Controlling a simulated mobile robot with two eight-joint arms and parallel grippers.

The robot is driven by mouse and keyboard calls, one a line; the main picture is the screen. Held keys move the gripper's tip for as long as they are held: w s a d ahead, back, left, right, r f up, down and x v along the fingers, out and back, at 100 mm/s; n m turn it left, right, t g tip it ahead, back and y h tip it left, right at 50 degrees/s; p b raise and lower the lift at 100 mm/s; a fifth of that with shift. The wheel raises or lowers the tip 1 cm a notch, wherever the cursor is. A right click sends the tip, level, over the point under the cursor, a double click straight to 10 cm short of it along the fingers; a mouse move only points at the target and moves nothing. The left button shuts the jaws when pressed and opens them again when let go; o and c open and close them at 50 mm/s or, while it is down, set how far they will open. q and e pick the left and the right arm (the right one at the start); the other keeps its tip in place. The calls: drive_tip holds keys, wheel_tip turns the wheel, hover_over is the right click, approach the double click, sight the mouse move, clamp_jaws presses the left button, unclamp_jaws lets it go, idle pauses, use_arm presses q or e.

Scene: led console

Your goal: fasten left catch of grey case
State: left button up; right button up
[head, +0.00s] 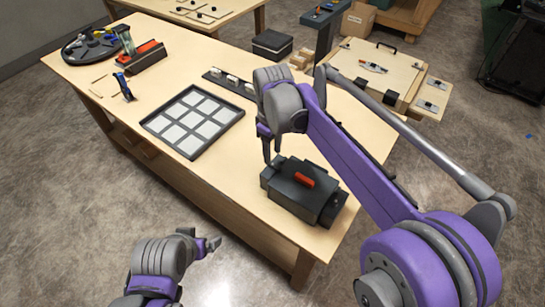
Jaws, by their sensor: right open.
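The dark grey case (292,193) with a red handle (304,179) sits near the front right end of the wooden table. Blocky dark parts show at its left and right ends. Whether its left catch is fastened is too small to tell. My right gripper (271,152) points down just above and beside the case's left end. It is open, with nothing visible between its fingers; whether a fingertip touches the case is unclear. My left gripper (208,245) is low in the picture, in front of the table edge and away from the case. Its finger opening is not clear.
A black tray with pale square tiles (193,120) lies left of the case. A dark rack (230,84) lies behind it. A round black tray (91,46) and a red-topped block (142,57) stand at the far left. My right arm covers the table's right side.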

sight(272, 164)
wheel_tip(272, 164, up, 7)
drive_tip(key=shift+f, duration=0.1)
idle(0.5)
drive_tip(key=s+d+f+m+t, duration=0.1)
drive_tip(key=s+d+f+m, duration=0.1)
drive_tip(key=s+d, duration=0.2)
drive_tip(key=s+d+f+m+t, duration=0.1)
drive_tip(key=s+d+f+m, duration=0.1)
drive_tip(key=s+d, duration=0.3)
drive_tip(key=s+d+f+m+t, duration=0.1)
drive_tip(key=s+d+f+m, duration=0.1)
drive_tip(key=s+d+m, duration=0.1)
drive_tip(key=shift+s+d+t, duration=0.15)
drive_tip(key=shift+s+d, duration=0.25)
drive_tip(key=shift+s, duration=0.2)
drive_tip(key=shift+s+d+t, duration=0.15)
drive_tip(key=shift+s+d, duration=0.25)
drive_tip(key=shift+s, duration=0.2)
drive_tip(key=s+d+f+m+t, duration=0.2)
drive_tip(key=s+d+f+m, duration=0.1)
drive_tip(key=s+f, duration=0.4)
drive_tip(key=shift+s+d+m, duration=0.4)
drive_tip(key=shift+m, duration=0.1)
